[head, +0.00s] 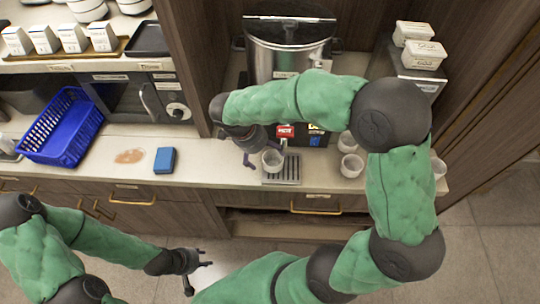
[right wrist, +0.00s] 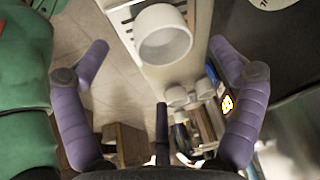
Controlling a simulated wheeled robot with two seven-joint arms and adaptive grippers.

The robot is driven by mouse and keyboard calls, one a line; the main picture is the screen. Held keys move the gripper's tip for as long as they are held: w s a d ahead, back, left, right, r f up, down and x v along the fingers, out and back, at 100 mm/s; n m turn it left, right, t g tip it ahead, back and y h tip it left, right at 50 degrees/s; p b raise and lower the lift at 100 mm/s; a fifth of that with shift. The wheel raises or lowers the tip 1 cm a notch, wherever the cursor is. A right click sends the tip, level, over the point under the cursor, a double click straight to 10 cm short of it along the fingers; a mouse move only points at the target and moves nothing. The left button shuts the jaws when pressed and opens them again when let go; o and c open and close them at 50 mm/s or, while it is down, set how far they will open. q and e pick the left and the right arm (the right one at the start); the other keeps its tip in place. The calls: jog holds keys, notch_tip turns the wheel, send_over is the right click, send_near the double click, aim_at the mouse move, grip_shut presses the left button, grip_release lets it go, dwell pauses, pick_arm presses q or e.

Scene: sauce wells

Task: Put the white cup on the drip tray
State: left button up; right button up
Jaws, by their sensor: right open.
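The white cup (head: 272,160) is upright at the left part of the slatted drip tray (head: 290,172), in front of the dispenser. It overlaps the tray and seems to stand on it. In the right wrist view the cup (right wrist: 165,42) is ahead of the fingers, with dark tray slots (right wrist: 127,18) beside it. My right gripper (head: 246,147) is just left of the cup in the head view. Its purple fingers (right wrist: 160,68) are spread, with nothing held.
Other white cups (head: 352,165) stand right of the tray, partly behind my right arm. The metal dispenser (head: 287,55) rises behind. Counter between sponge and cup is clear.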

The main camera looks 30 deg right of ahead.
jog(key=shift+p+v, duration=0.35)
jog(key=shift+v, duration=2.1)
